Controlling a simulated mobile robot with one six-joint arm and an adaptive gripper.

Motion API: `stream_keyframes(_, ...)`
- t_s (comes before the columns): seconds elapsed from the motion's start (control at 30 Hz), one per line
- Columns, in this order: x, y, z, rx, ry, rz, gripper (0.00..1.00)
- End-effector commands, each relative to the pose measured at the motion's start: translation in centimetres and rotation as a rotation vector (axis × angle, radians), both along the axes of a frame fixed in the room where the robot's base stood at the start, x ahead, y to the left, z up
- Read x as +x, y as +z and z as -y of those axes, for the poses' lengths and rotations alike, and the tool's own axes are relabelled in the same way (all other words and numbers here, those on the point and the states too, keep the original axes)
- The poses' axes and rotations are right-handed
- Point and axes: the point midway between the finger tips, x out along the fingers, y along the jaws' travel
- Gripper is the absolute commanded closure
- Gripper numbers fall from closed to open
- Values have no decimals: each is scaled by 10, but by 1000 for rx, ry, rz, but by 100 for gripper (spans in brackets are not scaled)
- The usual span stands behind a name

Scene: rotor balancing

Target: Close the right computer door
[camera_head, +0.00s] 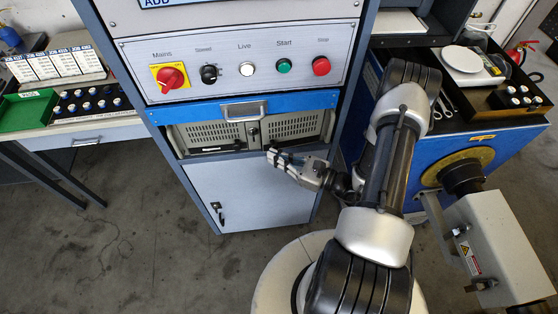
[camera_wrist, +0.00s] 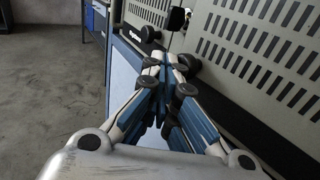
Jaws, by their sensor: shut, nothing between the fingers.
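The right computer door (camera_head: 293,127) is a beige panel with slotted vents, in the cabinet bay below the blue drawer front. In the wrist view the right door (camera_wrist: 262,50) fills the upper right. The left computer door (camera_head: 208,136) is a similar panel beside it; part of it shows in the wrist view (camera_wrist: 150,12). The two panels look roughly in line; I cannot tell whether the right one is fully shut. My gripper (camera_head: 272,156) is shut and empty, just below and in front of the doors. Its fingertips (camera_wrist: 166,62) point toward the bay; contact is unclear.
A black lock (camera_wrist: 179,18) sits between the doors. The drawer handle (camera_head: 243,111) juts out above them, and a control panel (camera_head: 240,67) is higher up. A grey lower cabinet door (camera_head: 250,190) is below. A blue machine (camera_head: 450,155) stands right; the left floor is open.

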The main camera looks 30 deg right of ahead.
Motion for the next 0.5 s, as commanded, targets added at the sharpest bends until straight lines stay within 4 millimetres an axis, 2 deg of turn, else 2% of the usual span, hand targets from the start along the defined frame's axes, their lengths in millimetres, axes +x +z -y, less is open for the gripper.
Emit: stream_keyframes(0.5,9,0,0,0,12,0,100)
